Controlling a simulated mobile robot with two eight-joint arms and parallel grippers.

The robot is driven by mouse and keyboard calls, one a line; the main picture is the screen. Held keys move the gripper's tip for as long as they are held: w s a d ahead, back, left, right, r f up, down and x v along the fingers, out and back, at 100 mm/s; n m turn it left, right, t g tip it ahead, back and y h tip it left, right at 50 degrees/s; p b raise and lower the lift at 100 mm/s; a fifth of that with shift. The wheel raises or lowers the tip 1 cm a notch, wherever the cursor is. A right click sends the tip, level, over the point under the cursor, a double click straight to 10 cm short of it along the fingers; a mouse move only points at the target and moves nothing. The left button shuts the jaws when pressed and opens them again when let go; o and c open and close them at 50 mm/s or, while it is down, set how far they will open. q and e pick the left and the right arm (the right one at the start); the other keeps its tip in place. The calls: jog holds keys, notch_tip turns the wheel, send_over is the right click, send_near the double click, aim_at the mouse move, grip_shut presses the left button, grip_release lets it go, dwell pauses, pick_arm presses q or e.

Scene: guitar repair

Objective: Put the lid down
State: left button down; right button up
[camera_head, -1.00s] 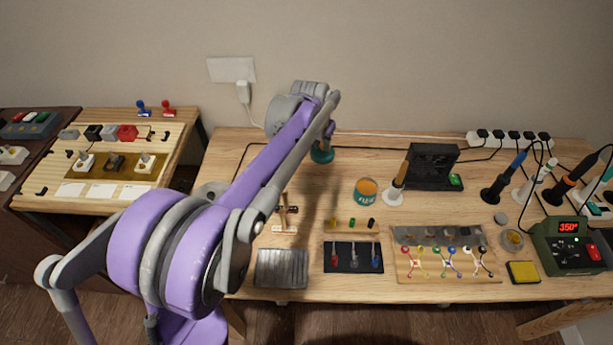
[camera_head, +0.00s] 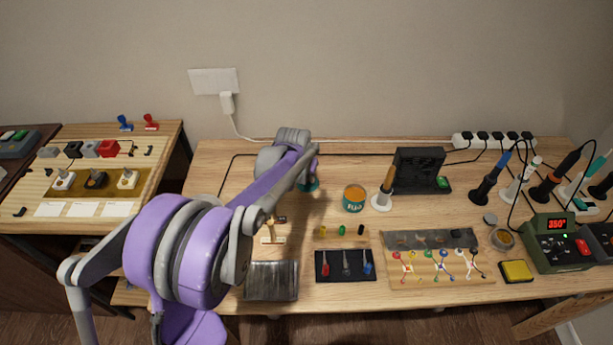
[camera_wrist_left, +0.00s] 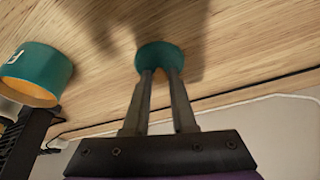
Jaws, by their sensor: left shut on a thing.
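The lid is teal and round; in the wrist view the lid (camera_wrist_left: 160,54) sits between the tips of my left gripper (camera_wrist_left: 161,74), which is shut on it. In the head view the lid (camera_head: 311,186) shows partly below my left gripper (camera_head: 309,177), left of the open tin. The tin (camera_head: 355,204) is teal with orange contents and stands upright on the table; it also shows in the wrist view (camera_wrist_left: 42,66). The lid is close to the tabletop, but I cannot tell whether it touches. My right gripper is not in view.
The wooden workbench (camera_head: 215,188) has bare wood around the lid. A black cable (camera_head: 228,180) runs along the bench's back and left.

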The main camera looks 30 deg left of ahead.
pick_arm(q)
jog(key=shift+f, duration=0.15)
jog(key=c, duration=0.7)
grip_release()
jog(key=shift+c, duration=0.2)
